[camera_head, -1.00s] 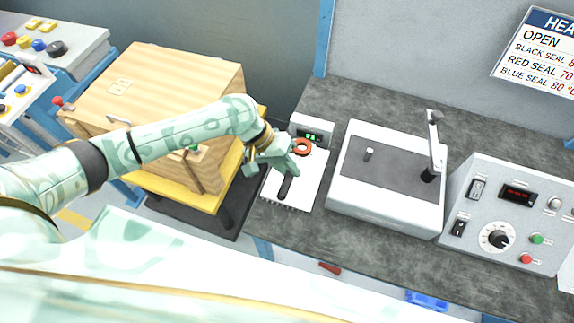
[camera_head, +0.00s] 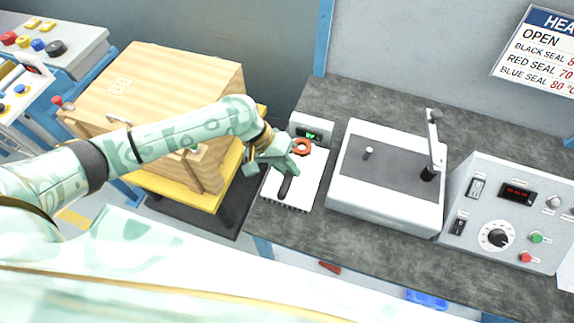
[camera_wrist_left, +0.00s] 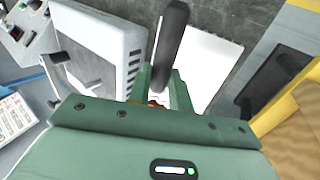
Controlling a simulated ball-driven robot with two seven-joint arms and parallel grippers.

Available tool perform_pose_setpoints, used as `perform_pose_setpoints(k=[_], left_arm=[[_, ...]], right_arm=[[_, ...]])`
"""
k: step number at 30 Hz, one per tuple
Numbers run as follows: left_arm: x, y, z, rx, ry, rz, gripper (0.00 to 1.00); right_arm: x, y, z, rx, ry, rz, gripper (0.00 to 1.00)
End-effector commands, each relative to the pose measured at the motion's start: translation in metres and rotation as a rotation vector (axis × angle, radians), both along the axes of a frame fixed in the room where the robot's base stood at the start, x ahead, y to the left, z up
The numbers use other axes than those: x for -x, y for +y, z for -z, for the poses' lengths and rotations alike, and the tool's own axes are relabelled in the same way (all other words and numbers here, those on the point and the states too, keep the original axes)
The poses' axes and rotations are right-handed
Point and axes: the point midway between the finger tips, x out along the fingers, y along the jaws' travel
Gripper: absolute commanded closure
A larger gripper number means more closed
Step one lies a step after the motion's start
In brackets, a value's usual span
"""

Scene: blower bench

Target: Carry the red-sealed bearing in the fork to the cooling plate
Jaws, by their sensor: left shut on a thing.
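The red-sealed bearing (camera_head: 302,147) is an orange-red ring over the far part of the white cooling plate (camera_head: 308,185). The dark fork handle (camera_head: 285,187) points toward the front of the plate. My left gripper (camera_head: 291,160) is shut on the fork, just in front of the ring. In the left wrist view the dark handle (camera_wrist_left: 172,45) rises between the green fingers (camera_wrist_left: 161,88), and only a small orange bit shows behind the gripper body. I cannot tell whether the ring touches the plate. My right gripper is not in view.
A small box with a green display (camera_head: 309,132) stands behind the plate. The heater (camera_head: 385,200) with an upright arm is right of it, then a control panel (camera_head: 510,215). A wooden crate (camera_head: 150,90) stands left. The bench front (camera_head: 350,250) is clear.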

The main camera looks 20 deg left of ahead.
Motion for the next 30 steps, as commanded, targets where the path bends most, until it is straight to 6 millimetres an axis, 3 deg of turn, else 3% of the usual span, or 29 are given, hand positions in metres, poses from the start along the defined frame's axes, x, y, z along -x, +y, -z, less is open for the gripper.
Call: perform_pose_setpoints(k=[30], left_arm=[[0.0,0.0,0.036,0.001,0.001,-0.001,1.0]], right_arm=[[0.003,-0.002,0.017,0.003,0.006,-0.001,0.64]])
